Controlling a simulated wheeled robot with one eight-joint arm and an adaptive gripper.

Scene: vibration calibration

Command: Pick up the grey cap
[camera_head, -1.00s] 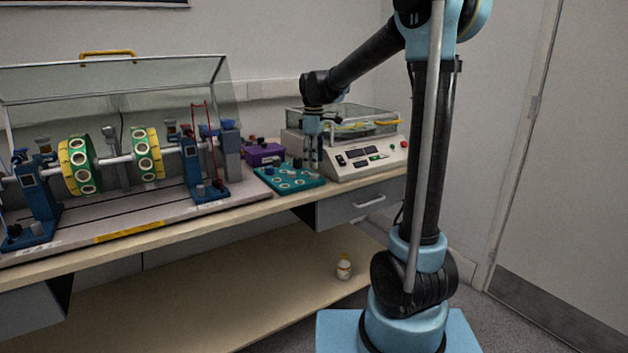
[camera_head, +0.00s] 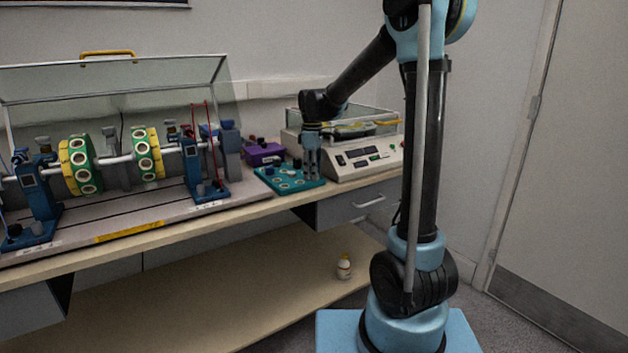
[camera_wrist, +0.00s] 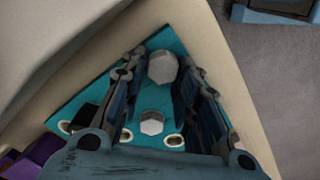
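A teal tray (camera_head: 303,188) lies on the bench, left of the white instrument; it also shows in the wrist view (camera_wrist: 97,98). In the wrist view a larger grey hexagonal cap (camera_wrist: 162,67) stands on the tray between my fingertips. A smaller grey hexagonal cap (camera_wrist: 151,123) stands nearer the gripper base, also between the fingers in the picture. My gripper (camera_head: 311,172) points down over the tray's right part. In the wrist view its fingers (camera_wrist: 160,62) are spread, one on each side of the larger cap. Whether they touch it is not clear.
A white instrument (camera_head: 370,158) with a clear cover stands close right of the gripper. A purple box (camera_head: 264,154) sits behind the tray. A rotor rig (camera_head: 112,165) under a clear hood fills the bench's left. A small bottle (camera_head: 344,267) stands on the lower shelf.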

